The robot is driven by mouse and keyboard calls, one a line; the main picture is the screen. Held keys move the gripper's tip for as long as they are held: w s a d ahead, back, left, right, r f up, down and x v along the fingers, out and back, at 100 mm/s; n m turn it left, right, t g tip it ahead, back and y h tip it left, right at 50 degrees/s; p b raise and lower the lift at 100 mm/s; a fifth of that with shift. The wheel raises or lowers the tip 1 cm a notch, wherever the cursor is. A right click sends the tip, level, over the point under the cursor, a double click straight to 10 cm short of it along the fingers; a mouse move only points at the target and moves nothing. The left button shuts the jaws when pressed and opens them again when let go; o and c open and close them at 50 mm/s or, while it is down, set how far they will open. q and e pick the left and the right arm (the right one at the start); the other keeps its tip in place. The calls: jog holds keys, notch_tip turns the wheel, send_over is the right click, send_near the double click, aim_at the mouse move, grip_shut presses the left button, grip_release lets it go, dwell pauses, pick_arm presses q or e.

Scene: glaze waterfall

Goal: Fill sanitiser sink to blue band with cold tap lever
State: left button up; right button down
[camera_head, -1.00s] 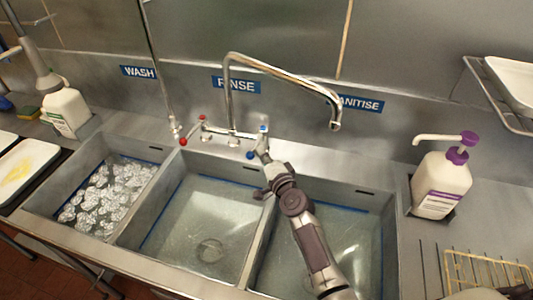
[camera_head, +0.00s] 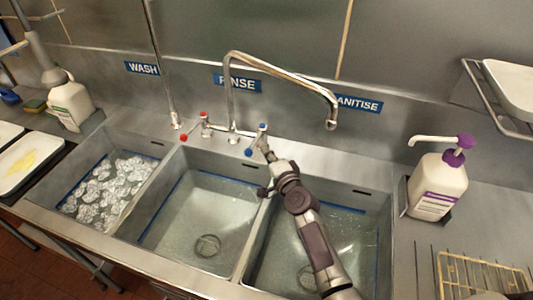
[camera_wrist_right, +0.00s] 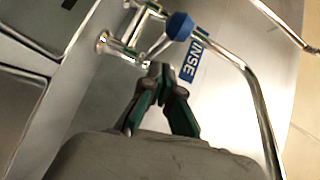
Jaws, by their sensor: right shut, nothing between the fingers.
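The sanitise sink (camera_head: 375,203) is the right-hand basin in the head view, with a blue band (camera_head: 342,208) along its inner wall. Clear water seems to lie in it; its level against the band is hard to tell. The spout (camera_head: 331,124) hangs over this basin, with no stream visible. The cold tap lever's blue knob (camera_head: 248,152) is at the mixer behind the basins; it also shows in the wrist view (camera_wrist_right: 180,25). My right gripper (camera_head: 268,153) is shut and empty, its tips (camera_wrist_right: 160,70) close beside the lever; contact is unclear. My left gripper is out of view.
The red-knobbed lever (camera_head: 184,137) is left of the mixer. The rinse sink (camera_head: 205,210) and the wash sink with suds (camera_head: 105,190) lie to the left. A pump bottle (camera_head: 437,188) and a wire rack (camera_head: 480,275) stand at the right.

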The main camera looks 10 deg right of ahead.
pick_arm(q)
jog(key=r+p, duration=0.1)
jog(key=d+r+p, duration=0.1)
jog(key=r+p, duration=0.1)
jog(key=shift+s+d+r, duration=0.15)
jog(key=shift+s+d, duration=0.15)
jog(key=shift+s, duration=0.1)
pick_arm(e)
jog(key=s+a, duration=0.1)
jog(key=s, duration=0.9)
jog(key=shift+r, duration=0.3)
jog(key=shift+s, duration=0.15)
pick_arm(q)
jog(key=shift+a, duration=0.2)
